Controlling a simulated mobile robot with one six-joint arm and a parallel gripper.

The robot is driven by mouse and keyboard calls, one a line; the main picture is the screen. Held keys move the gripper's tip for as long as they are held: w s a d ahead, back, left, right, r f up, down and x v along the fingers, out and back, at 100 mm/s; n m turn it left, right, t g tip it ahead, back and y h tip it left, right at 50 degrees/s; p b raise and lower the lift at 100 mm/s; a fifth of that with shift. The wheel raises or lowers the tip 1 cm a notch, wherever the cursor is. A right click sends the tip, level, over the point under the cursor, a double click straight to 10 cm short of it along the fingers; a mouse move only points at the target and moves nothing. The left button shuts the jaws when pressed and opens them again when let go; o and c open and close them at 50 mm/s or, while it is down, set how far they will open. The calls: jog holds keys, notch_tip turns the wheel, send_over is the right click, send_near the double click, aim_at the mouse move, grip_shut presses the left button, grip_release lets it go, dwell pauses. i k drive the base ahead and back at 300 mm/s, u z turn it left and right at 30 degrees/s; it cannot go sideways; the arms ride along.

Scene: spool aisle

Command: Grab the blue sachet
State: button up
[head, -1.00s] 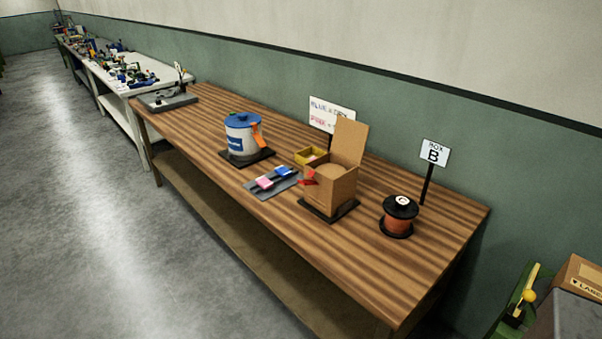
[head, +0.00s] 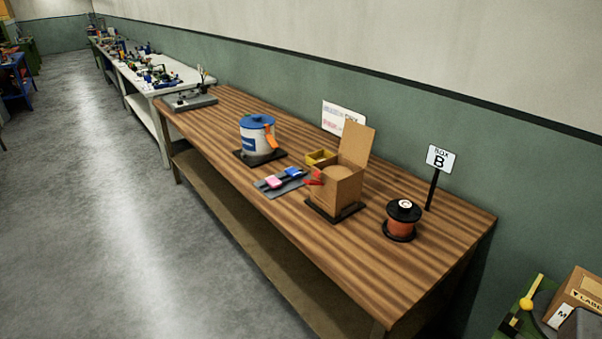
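The blue sachet (head: 293,173) lies on a flat grey tray (head: 287,190) on the wooden table. A pink sachet (head: 274,182) lies on the same tray, just left of it. The tray is in front of a small yellow box and left of an open cardboard box (head: 334,188). My gripper does not show in the head view.
A white tub with a blue lid (head: 257,138) stands left of the tray on a black base. A spool (head: 401,219) stands to the right, near the "BOX B" sign (head: 440,158). A white sign (head: 343,117) stands behind. The floor (head: 120,240) along the wooden table (head: 300,240) is clear.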

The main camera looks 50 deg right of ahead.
aim_at(293, 172)
jog(key=u, duration=0.1)
jog(key=i, duration=0.95)
jog(key=z, duration=0.05)
